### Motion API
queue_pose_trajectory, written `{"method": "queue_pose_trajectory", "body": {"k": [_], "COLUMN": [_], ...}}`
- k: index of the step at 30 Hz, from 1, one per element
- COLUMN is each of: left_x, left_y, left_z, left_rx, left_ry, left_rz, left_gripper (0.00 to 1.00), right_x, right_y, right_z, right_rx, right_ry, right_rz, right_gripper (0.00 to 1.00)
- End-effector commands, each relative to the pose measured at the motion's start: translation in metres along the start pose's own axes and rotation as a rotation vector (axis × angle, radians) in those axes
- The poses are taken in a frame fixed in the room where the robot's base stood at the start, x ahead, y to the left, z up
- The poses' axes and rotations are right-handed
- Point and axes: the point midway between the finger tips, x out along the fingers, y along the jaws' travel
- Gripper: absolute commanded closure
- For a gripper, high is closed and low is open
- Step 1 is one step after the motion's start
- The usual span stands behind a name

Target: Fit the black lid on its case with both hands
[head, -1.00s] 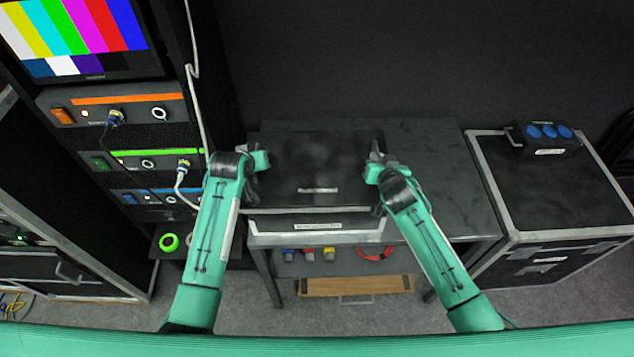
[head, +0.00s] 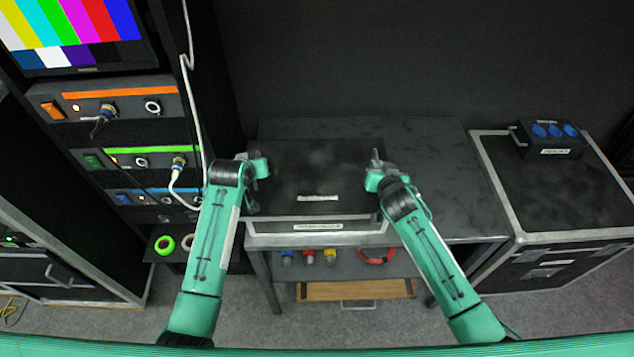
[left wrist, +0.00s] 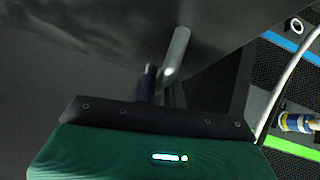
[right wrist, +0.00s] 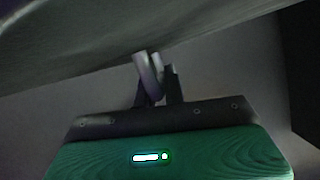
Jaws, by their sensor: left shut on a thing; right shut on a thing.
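The black lid (head: 325,165), with a pale label near its front edge, lies level between my two grippers in the head view. The case (head: 265,236), with light edging and a labelled front, is directly beneath it on the table; the lid hides its inside. I cannot tell whether lid and case touch all round. My left gripper (head: 262,168) is shut at the lid's left side; the left wrist view shows a metal handle (left wrist: 177,55) at its fingers. My right gripper (head: 375,166) is shut at the right side, on another metal handle (right wrist: 147,72).
The dark table (head: 440,165) has free room to the right. A large black trunk (head: 560,200) with a blue-socketed box (head: 545,138) stands beyond. A rack with cables and a monitor (head: 75,35) is close on the left. Coloured connectors and a red cable (head: 376,255) sit under the tabletop.

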Motion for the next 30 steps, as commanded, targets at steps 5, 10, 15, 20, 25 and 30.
{"method": "queue_pose_trajectory", "body": {"k": [5, 10, 15, 20, 25, 30], "left_x": [0.002, 0.002, 0.001, -0.011, -0.039, -0.072], "left_y": [-0.002, -0.002, -0.001, -0.001, -0.001, -0.001], "left_z": [0.002, 0.002, 0.002, 0.002, 0.002, 0.002], "left_rx": [0.0, 0.0, 0.0, 0.0, 0.0, 0.001], "left_ry": [0.001, 0.0, 0.0, 0.001, 0.002, 0.003], "left_rz": [-0.003, -0.002, -0.001, 0.0, 0.0, -0.001], "left_gripper": [0.72, 0.68, 0.68, 0.68, 0.68, 0.68], "right_x": [0.001, 0.001, 0.001, 0.001, 0.001, 0.001], "right_y": [0.002, 0.002, 0.001, 0.001, 0.001, 0.001], "right_z": [0.003, 0.003, 0.003, 0.003, 0.003, 0.003], "right_rx": [-0.001, 0.0, 0.0, 0.0, 0.0, 0.0], "right_ry": [0.0, 0.0, 0.0, 0.0, 0.0, 0.0], "right_rz": [0.003, 0.002, 0.001, 0.0, 0.0, 0.0], "right_gripper": [0.72, 0.68, 0.68, 0.68, 0.68, 0.68]}}
